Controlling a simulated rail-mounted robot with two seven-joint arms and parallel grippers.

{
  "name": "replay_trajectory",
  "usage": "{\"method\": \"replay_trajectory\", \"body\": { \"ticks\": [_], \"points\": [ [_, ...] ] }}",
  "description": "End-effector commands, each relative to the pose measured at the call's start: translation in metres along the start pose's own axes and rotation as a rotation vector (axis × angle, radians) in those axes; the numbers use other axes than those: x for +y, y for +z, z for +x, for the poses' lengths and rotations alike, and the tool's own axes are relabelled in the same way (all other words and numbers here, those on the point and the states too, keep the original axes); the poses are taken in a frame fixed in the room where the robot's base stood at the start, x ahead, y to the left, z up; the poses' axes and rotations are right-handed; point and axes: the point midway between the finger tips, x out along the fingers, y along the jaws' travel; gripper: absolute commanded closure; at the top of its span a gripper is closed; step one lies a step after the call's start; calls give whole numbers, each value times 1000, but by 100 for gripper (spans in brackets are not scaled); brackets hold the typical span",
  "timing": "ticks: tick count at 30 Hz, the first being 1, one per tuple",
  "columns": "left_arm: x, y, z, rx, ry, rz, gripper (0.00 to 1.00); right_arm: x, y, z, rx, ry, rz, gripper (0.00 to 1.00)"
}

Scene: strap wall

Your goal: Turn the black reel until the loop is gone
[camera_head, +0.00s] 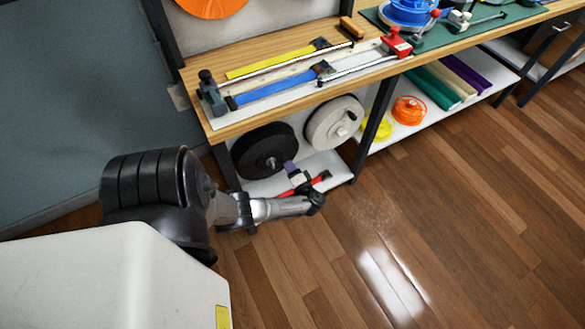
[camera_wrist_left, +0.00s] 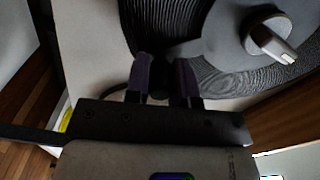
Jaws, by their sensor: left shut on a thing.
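The black reel (camera_head: 256,150) stands upright under the bench at the left, with a small grey hub at its centre. It fills the top of the left wrist view (camera_wrist_left: 165,22), where a pale grey hub piece (camera_wrist_left: 272,38) shows. My left gripper (camera_head: 288,166), with purple fingers, is at the reel's lower right edge. In the left wrist view its fingers (camera_wrist_left: 164,80) are shut on a dark piece, seemingly the reel's knob, though shadow hides its shape. A thin dark curve shows left of the fingers, possibly the loop; I cannot tell. My right gripper is not in view.
A white reel (camera_head: 334,123) stands close right of the black one. Yellow (camera_head: 379,128) and orange (camera_head: 409,110) reels sit farther right. The bench top (camera_head: 222,124) overhangs. Floor at right is clear.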

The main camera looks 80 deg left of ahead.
Motion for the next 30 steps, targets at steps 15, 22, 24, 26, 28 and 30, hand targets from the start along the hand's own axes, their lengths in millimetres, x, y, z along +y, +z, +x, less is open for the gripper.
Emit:
{"method": "replay_trajectory", "body": {
  "ticks": [15,22,24,26,28,30],
  "points": [
    [0,0,0,-1,0,-1,52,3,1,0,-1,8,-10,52],
    [0,0,-8,-1,2,-1,52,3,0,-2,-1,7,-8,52],
    [0,0,-16,-2,4,-1,52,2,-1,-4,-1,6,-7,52],
    [-1,-1,-26,-2,4,-1,52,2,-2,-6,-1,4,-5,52],
    [-1,0,-40,-1,5,0,52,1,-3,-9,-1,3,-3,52],
    [-1,0,-54,-1,4,0,52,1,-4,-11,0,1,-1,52]
  ]
}}
